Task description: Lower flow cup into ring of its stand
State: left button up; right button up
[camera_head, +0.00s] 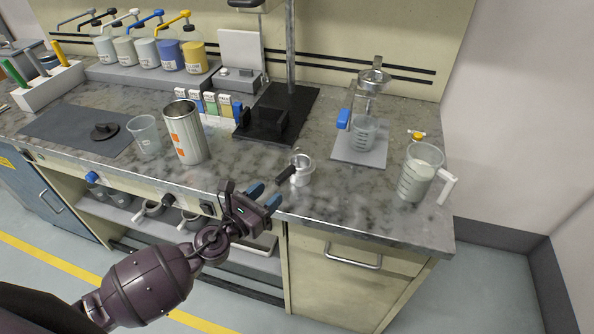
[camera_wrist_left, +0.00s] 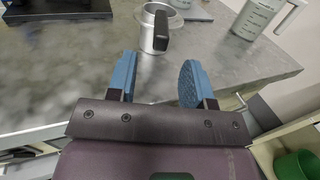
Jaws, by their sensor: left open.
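A small metal cup with a black handle (camera_head: 301,175), seemingly the flow cup, stands upright near the counter's front edge. It also shows in the left wrist view (camera_wrist_left: 148,38), its handle pointing toward my gripper. My left gripper (camera_head: 264,196) is open and empty, with blue finger pads, just in front of the cup and apart from it. In the left wrist view the open fingers (camera_wrist_left: 157,76) lie on either side of the handle's line. The stand (camera_head: 377,156) has a pale base plate, with metal parts above a clear beaker (camera_head: 363,133); its ring is too small to make out.
A measuring jug (camera_head: 416,176) stands at the counter's right end. A tall metal can (camera_head: 185,135) and a clear plastic cup (camera_head: 146,136) stand left. A black post base (camera_head: 297,101) is behind. The counter between cup and stand is clear.

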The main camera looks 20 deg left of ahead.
aim_at(285, 177)
pick_arm(q)
jog(key=shift+x, duration=0.9)
jog(key=shift+w+d, duration=0.15)
jog(key=shift+w, duration=0.25)
jog(key=x, duration=0.3)
jog(key=shift+w+d+r+p, duration=0.1)
jog(key=shift+w+p, duration=0.15)
jog(key=shift+p, duration=0.1)
jog(key=shift+w+d, duration=0.2)
jog(key=shift+w, duration=0.3)
jog(key=shift+c, duration=1.3)
jog(key=c, duration=0.5)
grip_shut()
pick_arm(e)
jog(key=shift+w+d+r, duration=0.15)
jog(key=shift+r, duration=0.4)
